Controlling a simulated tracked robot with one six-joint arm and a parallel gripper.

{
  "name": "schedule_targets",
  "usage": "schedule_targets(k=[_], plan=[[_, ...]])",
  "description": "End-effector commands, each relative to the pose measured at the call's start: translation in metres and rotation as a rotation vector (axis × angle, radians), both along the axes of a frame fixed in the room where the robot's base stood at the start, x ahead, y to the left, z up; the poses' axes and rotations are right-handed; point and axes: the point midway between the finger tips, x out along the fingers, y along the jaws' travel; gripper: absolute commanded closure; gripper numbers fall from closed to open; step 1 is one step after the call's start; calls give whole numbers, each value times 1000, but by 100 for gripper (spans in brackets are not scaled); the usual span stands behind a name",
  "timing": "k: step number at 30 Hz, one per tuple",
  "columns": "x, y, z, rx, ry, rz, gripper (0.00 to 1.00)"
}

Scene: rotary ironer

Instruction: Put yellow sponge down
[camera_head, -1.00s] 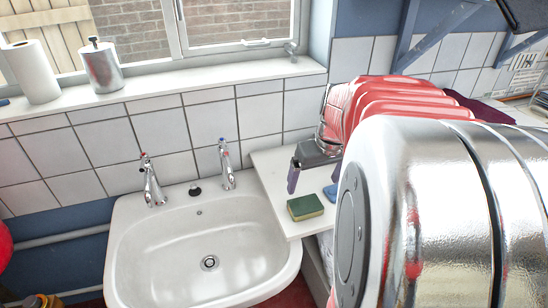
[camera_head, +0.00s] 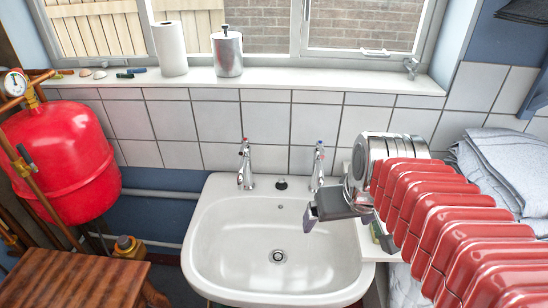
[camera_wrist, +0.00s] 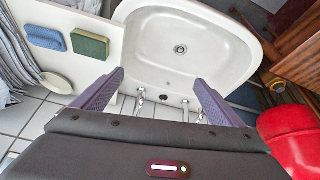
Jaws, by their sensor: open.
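The yellow sponge, seen from above as a green pad (camera_wrist: 90,46) with a thin yellow edge, lies on the white counter (camera_wrist: 108,27) beside the basin in the wrist view. In the head view only a sliver of it (camera_head: 384,238) shows behind my arm. My gripper (camera_wrist: 158,76) is open and empty, its two purple fingers wide apart over the basin's tap side. It is apart from the sponge. In the head view my gripper (camera_head: 338,212) hangs above the basin's right rim.
A blue sponge (camera_wrist: 46,37) and a round pale dish (camera_wrist: 55,83) lie near the yellow sponge. The white basin (camera_head: 240,240) is empty, with two taps (camera_head: 245,165) behind. A red tank (camera_head: 60,150) and wooden stool (camera_head: 75,280) stand left. Folded cloth (camera_head: 500,165) lies right.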

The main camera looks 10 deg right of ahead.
Motion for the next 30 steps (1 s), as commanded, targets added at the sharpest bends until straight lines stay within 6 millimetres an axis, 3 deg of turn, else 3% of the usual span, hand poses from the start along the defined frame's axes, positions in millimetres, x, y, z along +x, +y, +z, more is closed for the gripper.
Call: schedule_targets(k=[3,9,30], plan=[[-16,31,2,2,-35,47,8],[-37,62,0,14,-74,89,8],[-41,67,-2,17,-80,94,10]])
